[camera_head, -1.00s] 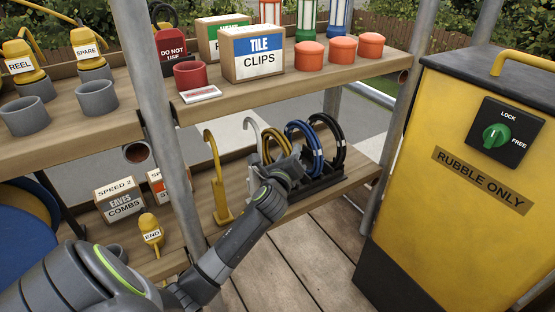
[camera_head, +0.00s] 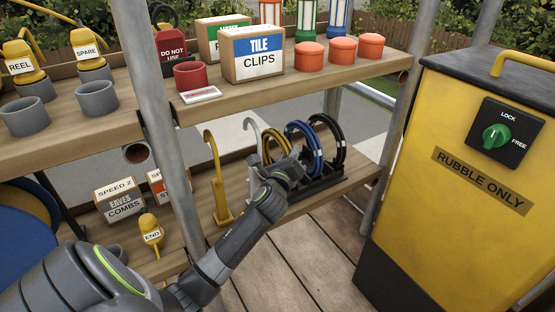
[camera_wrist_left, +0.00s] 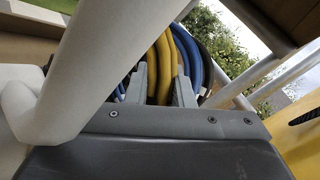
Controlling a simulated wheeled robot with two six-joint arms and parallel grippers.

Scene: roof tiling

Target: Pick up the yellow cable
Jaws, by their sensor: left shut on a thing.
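The yellow cable (camera_head: 274,138) is a coil standing in a dark rack (camera_head: 325,180) on the lower shelf, left of a blue coil (camera_head: 306,146) and a black coil (camera_head: 341,140). My left gripper (camera_head: 280,163) reaches in from the front and covers the coil's lower part in the head view. In the left wrist view, the two fingers (camera_wrist_left: 160,88) stand on either side of the yellow cable (camera_wrist_left: 163,60), shut on it. The blue coil (camera_wrist_left: 192,50) lies just right of the right finger. My right gripper is not in view.
A grey hook (camera_head: 252,135) and a yellow hook stand (camera_head: 218,185) are left of the coils. The upper shelf (camera_head: 290,88) hangs above them. A metal post (camera_head: 160,110) stands left and a yellow rubble bin (camera_head: 460,150) right. Plank floor in front is clear.

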